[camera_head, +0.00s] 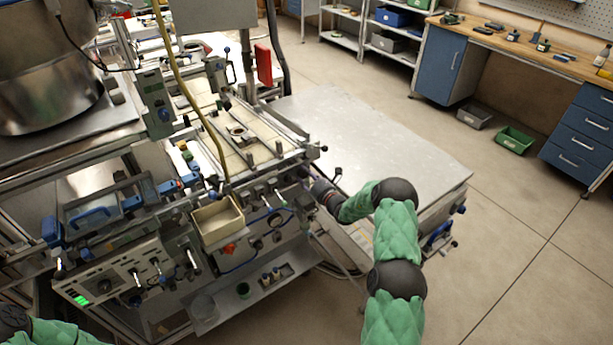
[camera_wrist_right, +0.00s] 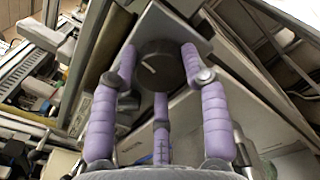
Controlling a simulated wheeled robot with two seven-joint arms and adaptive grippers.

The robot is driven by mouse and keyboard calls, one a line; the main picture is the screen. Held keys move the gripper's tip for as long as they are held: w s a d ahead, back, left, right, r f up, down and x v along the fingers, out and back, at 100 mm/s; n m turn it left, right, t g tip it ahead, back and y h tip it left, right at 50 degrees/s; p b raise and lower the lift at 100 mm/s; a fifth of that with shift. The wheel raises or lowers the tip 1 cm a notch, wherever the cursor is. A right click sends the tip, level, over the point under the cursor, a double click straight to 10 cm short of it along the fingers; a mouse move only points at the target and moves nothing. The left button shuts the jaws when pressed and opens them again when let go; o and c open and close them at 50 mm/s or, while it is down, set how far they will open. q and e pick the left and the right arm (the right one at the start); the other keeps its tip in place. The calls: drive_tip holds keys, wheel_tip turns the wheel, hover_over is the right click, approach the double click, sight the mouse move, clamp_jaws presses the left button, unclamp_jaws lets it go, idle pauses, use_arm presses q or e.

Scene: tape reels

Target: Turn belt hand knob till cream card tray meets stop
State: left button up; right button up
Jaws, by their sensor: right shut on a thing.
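The hand knob (camera_wrist_right: 158,66) is dark and round with a pale line on its face, in the right wrist view. My right gripper (camera_wrist_right: 161,72) has its purple fingers around it, shut on it. In the head view my right gripper (camera_head: 318,188) is small at the machine's right front edge, and the knob is not clear there. A pale flat piece with a round thing on it (camera_head: 240,132) lies on the belt bed; I cannot tell whether it is the cream card tray. A stop is not clearly visible. My left gripper is out of view.
A cream open box (camera_head: 217,222) is on the machine's front. A bare metal table (camera_head: 365,140) stands right of the machine. Levers and small knobs crowd the front panel. The floor (camera_head: 530,240) at the right is clear, with a green bin (camera_head: 514,140) farther back.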

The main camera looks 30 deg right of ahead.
drive_tip(key=shift+d+r+m, duration=0.1)
drive_tip(key=shift+d+m, duration=0.05)
drive_tip(key=shift+m, duration=2.8)
drive_tip(key=shift+d+r+m, duration=0.15)
drive_tip(key=shift+m, duration=2.85)
drive_tip(key=shift+d+r+m, duration=0.1)
drive_tip(key=shift+d+m, duration=0.05)
drive_tip(key=shift+m, duration=2.8)
drive_tip(key=o, duration=1.1)
drive_tip(key=shift+f, duration=0.1)
drive_tip(key=shift+o, duration=0.3)
drive_tip(key=shift+d+f, duration=0.1)
drive_tip(key=shift+f, duration=0.05)
drive_tip(key=shift+a, duration=0.25)
